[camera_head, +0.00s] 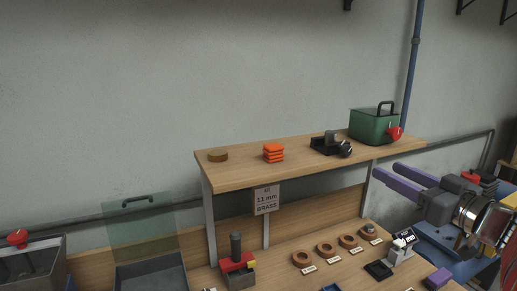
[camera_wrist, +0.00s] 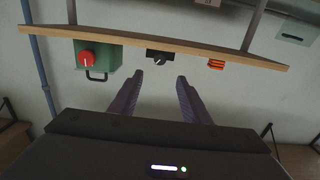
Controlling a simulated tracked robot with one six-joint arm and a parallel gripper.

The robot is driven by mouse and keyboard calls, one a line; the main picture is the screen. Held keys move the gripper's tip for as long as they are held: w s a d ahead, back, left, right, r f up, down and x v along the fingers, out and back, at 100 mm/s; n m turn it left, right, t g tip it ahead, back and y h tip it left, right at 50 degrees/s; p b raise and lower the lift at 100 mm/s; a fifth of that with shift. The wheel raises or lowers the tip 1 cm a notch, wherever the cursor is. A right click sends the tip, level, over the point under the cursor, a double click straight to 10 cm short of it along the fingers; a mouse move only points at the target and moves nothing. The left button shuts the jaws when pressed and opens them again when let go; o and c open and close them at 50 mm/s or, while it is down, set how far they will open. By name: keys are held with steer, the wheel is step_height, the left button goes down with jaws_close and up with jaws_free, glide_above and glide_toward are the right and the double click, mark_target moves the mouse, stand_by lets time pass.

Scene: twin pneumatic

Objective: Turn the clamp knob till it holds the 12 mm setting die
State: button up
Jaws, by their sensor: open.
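A small black clamp (camera_head: 325,146) with a grey block and a round dark knob (camera_head: 345,149) sits on the upper shelf, between the orange stack and the green box. In the wrist view, which looks upside down, the knob (camera_wrist: 160,58) has a pale mark and lies just beyond my fingertips. My gripper (camera_head: 386,170) has purple fingers, open and empty, in front of the shelf at the right. The wrist view shows both fingers (camera_wrist: 160,78) apart, with nothing between them. I cannot tell whether a die sits in the clamp, or which piece is the 12 mm one.
A green box (camera_head: 372,126) with a red knob stands right of the clamp. Orange pieces (camera_head: 273,153) and a brown disc (camera_head: 218,155) sit left. Below are labelled rings (camera_head: 326,249), a red-topped press (camera_head: 237,265) and a sign (camera_head: 266,198) reading 11 mm brass.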

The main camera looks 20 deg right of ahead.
mark_target(349, 151)
steer(key=w, duration=0.4)
steer(key=w+a, duration=0.1)
steer(key=w, duration=0.8)
steer(key=shift+a, duration=0.4)
steer(key=shift+c, duration=0.3)
steer(key=c, duration=1)
steer(key=shift+m, duration=2.4)
steer(key=o, duration=1.1)
steer(key=shift+s, duration=0.1)
steer(key=shift+c, duration=0.2)
